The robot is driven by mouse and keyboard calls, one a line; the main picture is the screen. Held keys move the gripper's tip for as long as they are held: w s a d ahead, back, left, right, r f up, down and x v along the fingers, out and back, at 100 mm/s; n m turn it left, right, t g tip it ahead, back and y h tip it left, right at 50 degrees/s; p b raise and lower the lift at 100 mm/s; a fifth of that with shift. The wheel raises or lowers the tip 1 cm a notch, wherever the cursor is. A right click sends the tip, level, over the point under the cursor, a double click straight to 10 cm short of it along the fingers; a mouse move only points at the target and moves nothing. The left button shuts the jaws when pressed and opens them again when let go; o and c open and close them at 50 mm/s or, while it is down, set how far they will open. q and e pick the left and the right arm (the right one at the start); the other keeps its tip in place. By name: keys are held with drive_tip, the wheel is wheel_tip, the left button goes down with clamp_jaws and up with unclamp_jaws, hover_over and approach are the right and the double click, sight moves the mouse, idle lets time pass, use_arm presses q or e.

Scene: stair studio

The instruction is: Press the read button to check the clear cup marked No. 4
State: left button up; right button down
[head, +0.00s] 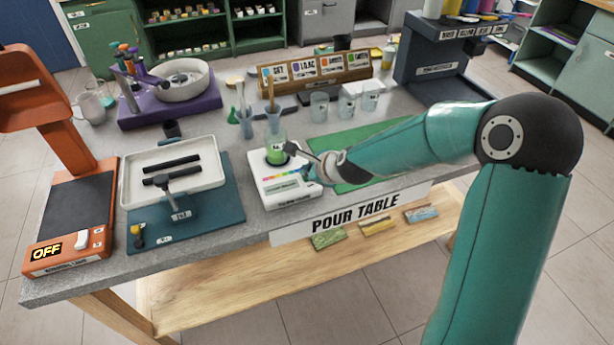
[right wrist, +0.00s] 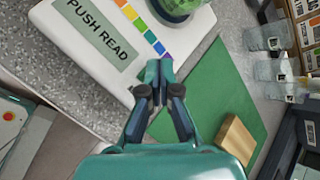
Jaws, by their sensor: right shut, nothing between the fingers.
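A white reader (head: 287,197) with a coloured strip and a label stands at the table's front edge. In the right wrist view the reader (right wrist: 62,48) carries a "PUSH READ" label (right wrist: 100,28). A clear cup (head: 276,152) holding green liquid stands on it; its label is too small to read. The cup's base (right wrist: 180,6) shows at the top of the wrist view. My right gripper (head: 307,172) is shut and empty, close by the reader's right side. In the wrist view the fingertips (right wrist: 159,72) are by the strip's end; contact is unclear. My left gripper is out of view.
A green mat (head: 378,147) lies to the right of the reader. Three clear cups, one being this cup (head: 346,106), stand behind it. A tray (head: 205,187) and an orange device (head: 72,220) reading OFF are on the left. A wooden block (right wrist: 237,144) is on the mat.

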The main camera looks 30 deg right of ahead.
drive_tip(key=shift+f, duration=0.2)
drive_tip(key=shift+r, duration=0.15)
idle(0.3)
drive_tip(key=shift+r+p, duration=0.6)
drive_tip(key=shift+r, duration=0.15)
wheel_tip(320, 180, up, 5)
drive_tip(key=p, duration=0.4)
drive_tip(key=shift+a+p, duration=0.1)
drive_tip(key=shift+p, duration=0.25)
drive_tip(key=shift+f, duration=0.1)
idle(0.4)
